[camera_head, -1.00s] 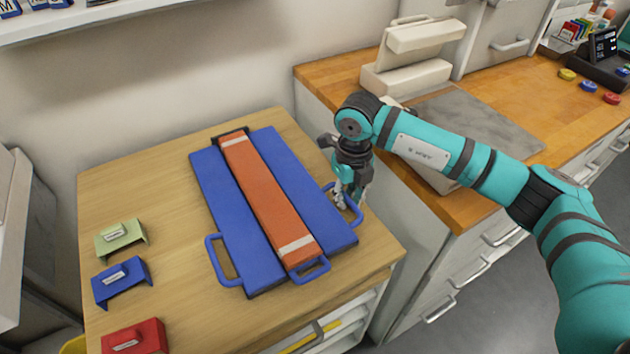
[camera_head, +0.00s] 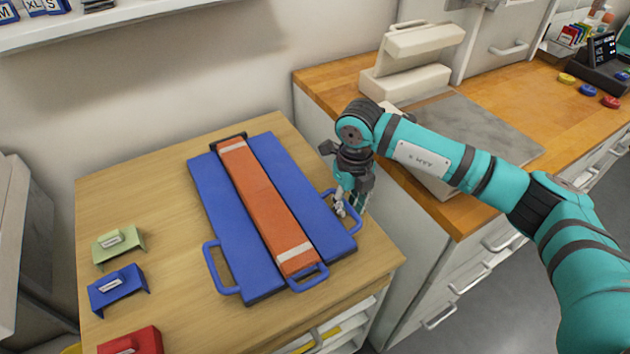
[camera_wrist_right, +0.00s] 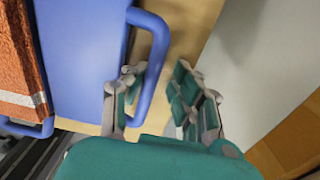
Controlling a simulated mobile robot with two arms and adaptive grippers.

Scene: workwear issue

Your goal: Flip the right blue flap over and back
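The right blue flap (camera_head: 302,190) lies flat on the right side of a folding board, beside an orange centre strip (camera_head: 258,200) and a left blue flap (camera_head: 225,215). The right flap has a blue loop handle (camera_head: 356,219) on its outer edge, which also shows in the right wrist view (camera_wrist_right: 160,48). My right gripper (camera_head: 345,207) is low at this handle. In the right wrist view my right gripper (camera_wrist_right: 160,97) is open, its fingers apart with the handle's outer bar between them, nearer the left finger. My left gripper is out of view.
The board lies on a wooden table (camera_head: 150,195). Green (camera_head: 119,244), blue (camera_head: 118,288) and red (camera_head: 130,341) holders stand along its left side. A counter (camera_head: 480,100) with a cream press (camera_head: 410,65) stands at the right. Bare table surrounds the board's left side.

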